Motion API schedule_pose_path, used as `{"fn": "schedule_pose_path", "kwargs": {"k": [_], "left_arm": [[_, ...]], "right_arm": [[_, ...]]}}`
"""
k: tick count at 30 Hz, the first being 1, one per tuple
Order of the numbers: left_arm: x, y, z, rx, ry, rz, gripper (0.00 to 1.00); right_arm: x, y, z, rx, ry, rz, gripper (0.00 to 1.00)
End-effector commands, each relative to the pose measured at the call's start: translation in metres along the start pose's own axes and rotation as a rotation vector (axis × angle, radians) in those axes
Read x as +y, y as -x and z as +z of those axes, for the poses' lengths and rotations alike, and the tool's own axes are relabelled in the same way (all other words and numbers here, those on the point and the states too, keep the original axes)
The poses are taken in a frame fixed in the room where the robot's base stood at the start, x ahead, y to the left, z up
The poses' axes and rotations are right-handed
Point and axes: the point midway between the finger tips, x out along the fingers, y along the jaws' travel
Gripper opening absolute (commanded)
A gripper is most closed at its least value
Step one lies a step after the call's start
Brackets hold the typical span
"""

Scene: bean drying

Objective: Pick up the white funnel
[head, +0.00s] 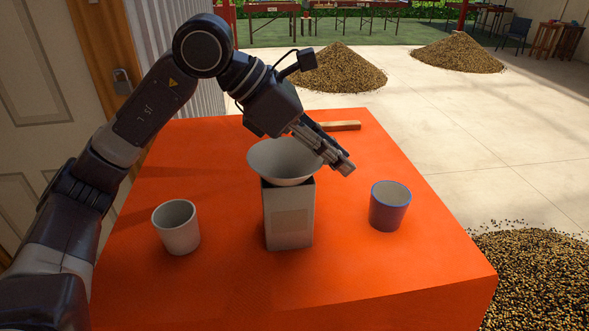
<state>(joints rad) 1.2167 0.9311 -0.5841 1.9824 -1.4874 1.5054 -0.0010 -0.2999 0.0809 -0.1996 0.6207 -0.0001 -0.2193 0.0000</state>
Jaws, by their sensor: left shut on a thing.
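The white funnel (279,165) is a wide shallow cone near the middle of the orange table. It sits upright over the top of a grey square canister (289,218); its spout is hidden. My left gripper (336,160) reaches in from above, its fingers at the right side of the funnel's rim. The fingers are shut on the rim. My right gripper does not show.
A white cup (177,228) stands to the left of the canister and a blue-rimmed dark cup (388,207) to the right. A wooden stick (341,126) lies behind. The front of the orange table (230,285) is clear. Bean heaps (338,68) lie on the floor.

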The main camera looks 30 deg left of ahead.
Motion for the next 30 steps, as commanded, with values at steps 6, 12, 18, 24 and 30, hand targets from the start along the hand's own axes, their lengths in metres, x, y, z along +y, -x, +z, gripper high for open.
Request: {"fn": "schedule_pose_path", "kwargs": {"k": [6,12,18,24,30], "left_arm": [[0.000,0.001,0.000,-0.001,0.000,0.001,0.00],[0.000,0.002,0.003,-0.002,-0.001,0.001,0.00],[0.001,0.015,0.015,-0.004,-0.001,0.003,0.00],[0.000,0.045,0.046,-0.007,-0.005,0.003,0.00],[-0.001,0.084,0.085,-0.006,-0.003,0.002,0.00]], "right_arm": [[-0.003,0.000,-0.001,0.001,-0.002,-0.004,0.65],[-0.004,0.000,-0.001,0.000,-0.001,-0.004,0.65],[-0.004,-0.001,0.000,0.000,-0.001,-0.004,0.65],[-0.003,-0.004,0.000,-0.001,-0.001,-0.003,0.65],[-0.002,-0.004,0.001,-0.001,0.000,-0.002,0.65]]}}
